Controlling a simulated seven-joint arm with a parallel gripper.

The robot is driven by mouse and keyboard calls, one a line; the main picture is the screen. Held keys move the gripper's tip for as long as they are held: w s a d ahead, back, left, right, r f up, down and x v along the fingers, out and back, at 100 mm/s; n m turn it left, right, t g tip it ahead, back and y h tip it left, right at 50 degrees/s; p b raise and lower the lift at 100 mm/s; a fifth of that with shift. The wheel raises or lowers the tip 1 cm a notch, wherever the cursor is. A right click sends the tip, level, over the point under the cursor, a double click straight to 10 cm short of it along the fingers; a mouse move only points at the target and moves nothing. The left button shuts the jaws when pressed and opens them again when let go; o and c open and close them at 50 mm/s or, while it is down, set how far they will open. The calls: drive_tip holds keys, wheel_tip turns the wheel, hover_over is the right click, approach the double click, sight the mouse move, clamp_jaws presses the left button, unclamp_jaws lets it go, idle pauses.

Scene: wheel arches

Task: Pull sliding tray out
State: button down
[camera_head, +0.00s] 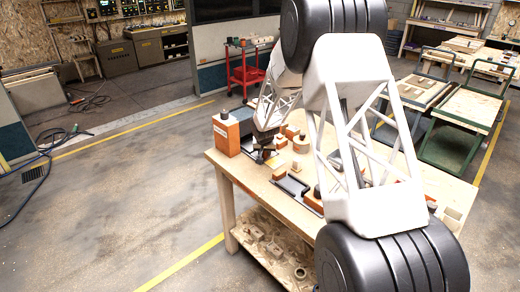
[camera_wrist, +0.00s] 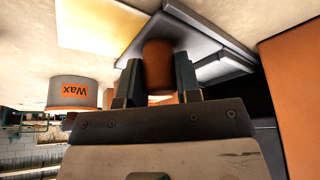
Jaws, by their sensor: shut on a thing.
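My gripper (camera_head: 265,152) is at the left end of the wooden workbench, just right of a large orange container. In the wrist view, its two dark fingers (camera_wrist: 158,85) are shut on a brown-orange cylindrical knob (camera_wrist: 158,65). Behind the knob is a grey, flat-sided piece with pale panels (camera_wrist: 208,50), which looks like the sliding tray. My fingers and wrist hide part of it. In the head view the gripper covers the knob, and I cannot tell how far out the tray stands.
The orange container (camera_head: 226,134) stands close to my gripper and fills the right edge of the wrist view. A wax tin (camera_wrist: 73,92) is on the other side. Black holders (camera_head: 291,186) and small blocks lie on the bench (camera_head: 238,168). Floor in front is open.

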drive_tip(key=shift+s+d, duration=2.8)
drive_tip(key=shift+d, duration=0.05)
drive_tip(key=c, duration=0.8)
unclamp_jaws()
drive_tip(key=shift+r, duration=0.2)
drive_tip(key=v, duration=0.7)
drive_tip(key=shift+s+r, duration=0.15)
drive_tip(key=shift+s, duration=0.05)
drive_tip(key=shift+s+r, duration=0.1)
